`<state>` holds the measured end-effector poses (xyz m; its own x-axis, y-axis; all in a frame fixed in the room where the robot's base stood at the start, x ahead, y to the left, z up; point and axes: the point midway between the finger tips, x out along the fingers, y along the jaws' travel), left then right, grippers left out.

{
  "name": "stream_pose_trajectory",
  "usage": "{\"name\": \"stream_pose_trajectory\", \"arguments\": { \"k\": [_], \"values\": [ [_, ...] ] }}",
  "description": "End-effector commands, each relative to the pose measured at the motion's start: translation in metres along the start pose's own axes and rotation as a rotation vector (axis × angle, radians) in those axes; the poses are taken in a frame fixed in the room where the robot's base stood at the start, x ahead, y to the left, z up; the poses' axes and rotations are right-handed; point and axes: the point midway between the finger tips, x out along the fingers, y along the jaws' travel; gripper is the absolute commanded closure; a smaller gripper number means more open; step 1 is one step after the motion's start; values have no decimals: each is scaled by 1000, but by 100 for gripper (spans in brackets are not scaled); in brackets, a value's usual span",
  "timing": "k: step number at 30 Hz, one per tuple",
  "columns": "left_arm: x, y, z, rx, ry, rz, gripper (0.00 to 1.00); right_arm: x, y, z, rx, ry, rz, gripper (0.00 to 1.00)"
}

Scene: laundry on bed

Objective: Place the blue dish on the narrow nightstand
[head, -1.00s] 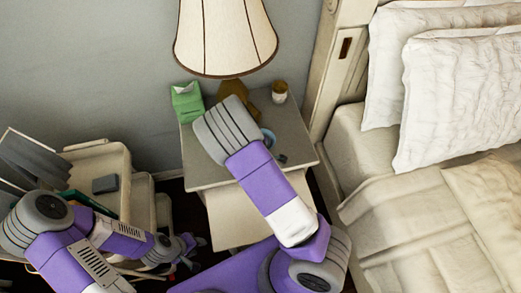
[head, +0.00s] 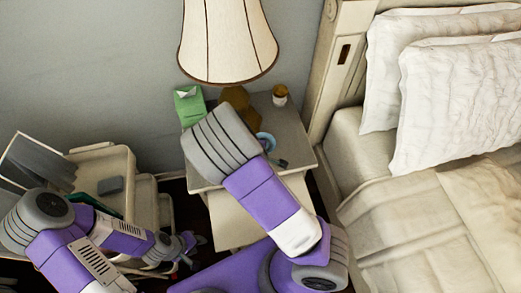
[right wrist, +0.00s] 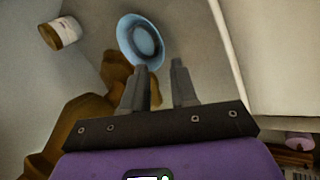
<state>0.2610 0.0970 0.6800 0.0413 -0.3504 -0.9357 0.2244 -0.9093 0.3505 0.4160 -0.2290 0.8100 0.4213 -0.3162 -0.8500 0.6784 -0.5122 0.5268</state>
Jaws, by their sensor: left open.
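The blue dish (head: 266,141) rests on the grey top of the nightstand (head: 296,146) beside the bed, partly hidden by my right arm. In the right wrist view the round dish (right wrist: 141,40) lies just beyond my right gripper's fingertips (right wrist: 161,72). Those fingers stand apart with nothing between them. In the head view my right wrist hangs over the nightstand and mostly hides its gripper. My left gripper (head: 189,243) is open, low at the left near the cart, far from the dish.
A lamp with a cream shade (head: 227,40), a green tissue box (head: 189,104) and a small brown-capped jar (head: 280,95) share the nightstand. The bed (head: 430,225) is at the right. A cream cart (head: 105,165) with a grey item stands at the left.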

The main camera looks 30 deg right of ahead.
Motion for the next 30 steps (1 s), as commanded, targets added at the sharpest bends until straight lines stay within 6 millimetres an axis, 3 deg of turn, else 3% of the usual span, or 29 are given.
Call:
{"name": "stream_pose_trajectory", "arguments": {
  "k": [3, 7, 11, 13, 17, 21, 27, 30],
  "values": [
    [-11, 4, 0, 0, 0, 0, 57, -24, 2, -1, -2, 1, 0, 72],
    [-16, 6, 1, 0, 0, 0, 57, -36, 1, 0, -1, 1, 0, 72],
    [-17, 6, 1, 0, 0, 0, 57, -34, -8, 4, 22, -8, -24, 72],
    [-16, 6, 1, 0, 0, 0, 57, -25, -22, 10, 66, -21, -65, 72],
    [-16, 6, 1, 0, 0, 0, 57, -2, -68, 24, 212, -51, -196, 72],
    [-16, 6, 1, 0, 0, 0, 57, 13, -126, 32, 430, -85, -365, 72],
    [-16, 6, 1, 0, 0, 0, 57, 10, -196, 23, 779, -129, -599, 72],
    [-16, 6, 1, 0, 0, 0, 57, 3, -216, 11, 937, -141, -693, 72]
  ]
}}
